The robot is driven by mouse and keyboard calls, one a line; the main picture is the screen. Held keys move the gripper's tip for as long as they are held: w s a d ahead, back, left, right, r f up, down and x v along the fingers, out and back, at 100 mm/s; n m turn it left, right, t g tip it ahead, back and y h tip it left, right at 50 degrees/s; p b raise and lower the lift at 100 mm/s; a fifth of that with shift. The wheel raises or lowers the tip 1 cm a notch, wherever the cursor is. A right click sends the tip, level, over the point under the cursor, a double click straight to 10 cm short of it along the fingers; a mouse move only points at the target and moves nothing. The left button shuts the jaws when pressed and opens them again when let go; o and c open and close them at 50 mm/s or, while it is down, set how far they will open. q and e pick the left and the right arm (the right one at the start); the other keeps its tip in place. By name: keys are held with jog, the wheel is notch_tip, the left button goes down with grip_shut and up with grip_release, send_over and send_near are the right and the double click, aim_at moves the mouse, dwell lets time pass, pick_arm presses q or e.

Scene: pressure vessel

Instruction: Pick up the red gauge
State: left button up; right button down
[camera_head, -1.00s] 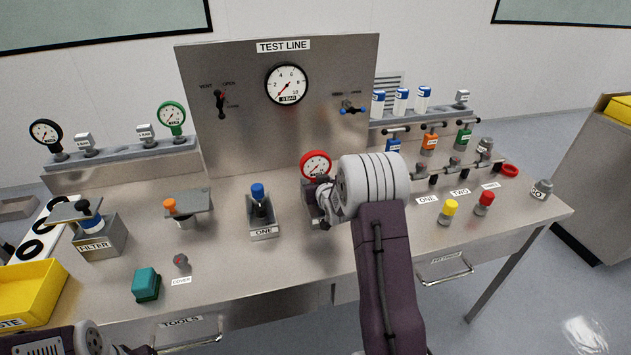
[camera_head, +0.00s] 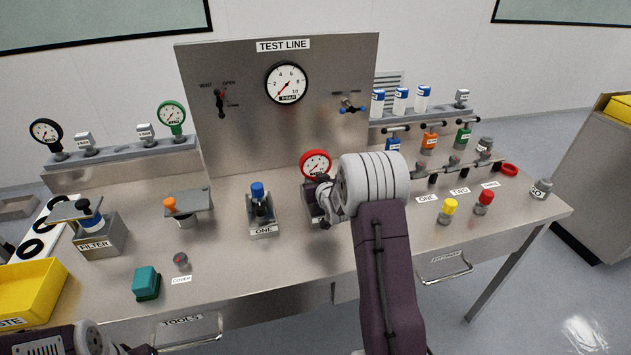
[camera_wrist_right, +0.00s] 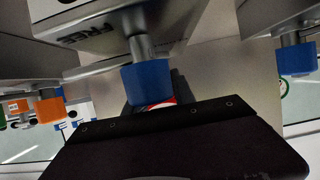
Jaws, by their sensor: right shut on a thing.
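The red gauge (camera_head: 316,164), with a white dial and red rim, is upright in the middle of the bench, in front of the test panel. My right gripper (camera_head: 321,194) is at its lower part, shut on it. The wrist and the gripper hide the gauge's base and most of the stand (camera_head: 310,205) below. In the right wrist view, a sliver of red (camera_wrist_right: 160,104) shows between a blue collar and my dark gripper body. My left arm shows at the bottom left corner; its fingers are too cut off to judge.
The test panel (camera_head: 230,140) rises right behind the gauge. A stand marked ONE with a blue-topped part (camera_head: 258,192) is just left. Yellow (camera_head: 449,208) and red (camera_head: 485,199) capped pieces stand to the right. The front middle of the bench is clear.

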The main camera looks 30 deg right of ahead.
aim_at(317, 154)
jog(key=shift+w+r, duration=0.15)
dwell(0.8)
notch_tip(317, 154, up, 10)
jog(key=shift+f+p, duration=0.1)
jog(key=shift+p, duration=0.3)
